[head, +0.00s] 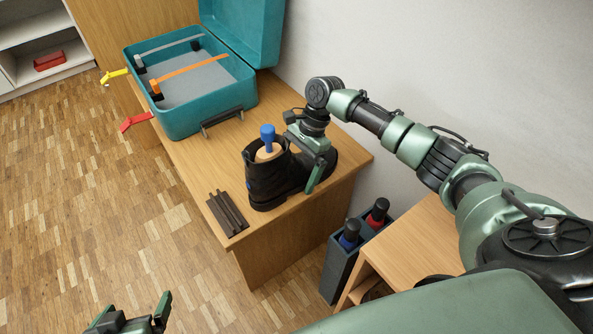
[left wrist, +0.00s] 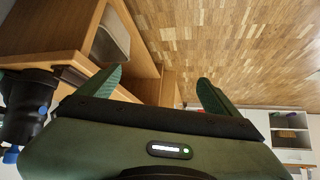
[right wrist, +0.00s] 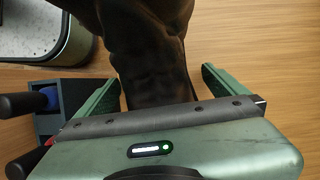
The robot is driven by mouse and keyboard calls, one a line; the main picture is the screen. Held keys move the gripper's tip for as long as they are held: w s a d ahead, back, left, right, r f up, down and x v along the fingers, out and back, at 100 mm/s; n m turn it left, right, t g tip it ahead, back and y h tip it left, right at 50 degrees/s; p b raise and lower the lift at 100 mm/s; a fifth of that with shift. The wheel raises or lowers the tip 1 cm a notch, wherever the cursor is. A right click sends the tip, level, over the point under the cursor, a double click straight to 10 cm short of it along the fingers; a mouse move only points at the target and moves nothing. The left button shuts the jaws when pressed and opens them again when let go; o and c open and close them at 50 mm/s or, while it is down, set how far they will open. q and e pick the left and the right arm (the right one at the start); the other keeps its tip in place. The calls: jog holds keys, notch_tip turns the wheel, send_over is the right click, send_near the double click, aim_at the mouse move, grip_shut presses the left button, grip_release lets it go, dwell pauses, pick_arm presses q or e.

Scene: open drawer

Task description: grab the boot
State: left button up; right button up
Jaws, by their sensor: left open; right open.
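A black boot (head: 268,182) stands upright on the wooden desk, close to its front right part. A blue-handled wooden insert (head: 268,140) sticks up from its shaft. My right gripper (head: 306,172) is open above and around the boot's middle, with one finger down its near side. In the right wrist view the boot (right wrist: 150,55) lies between the two spread fingers (right wrist: 160,88), with gaps visible at both sides. My left gripper (head: 140,318) is open and empty, low at the front left, away from the desk; its spread fingers show in the left wrist view (left wrist: 158,88).
An open teal case (head: 185,120) with straps stands at the back of the desk (head: 195,165). Dark strips (head: 228,213) lie at the desk's front edge. A dark holder (head: 338,268) with blue-topped and red-topped items stands at the right. Open floor (head: 90,200) lies left.

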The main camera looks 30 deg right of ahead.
jog(key=shift+a+f, duration=0.2)
jog(key=shift+f, duration=0.2)
pick_arm(q)
jog(key=shift+w+d+r+t, duration=0.25)
jog(key=shift+w+r+t, duration=0.3)
jog(key=shift+w, duration=0.15)
pick_arm(e)
jog(key=shift+r, duration=0.1)
jog(key=c, duration=1.9)
jog(key=shift+r, duration=0.15)
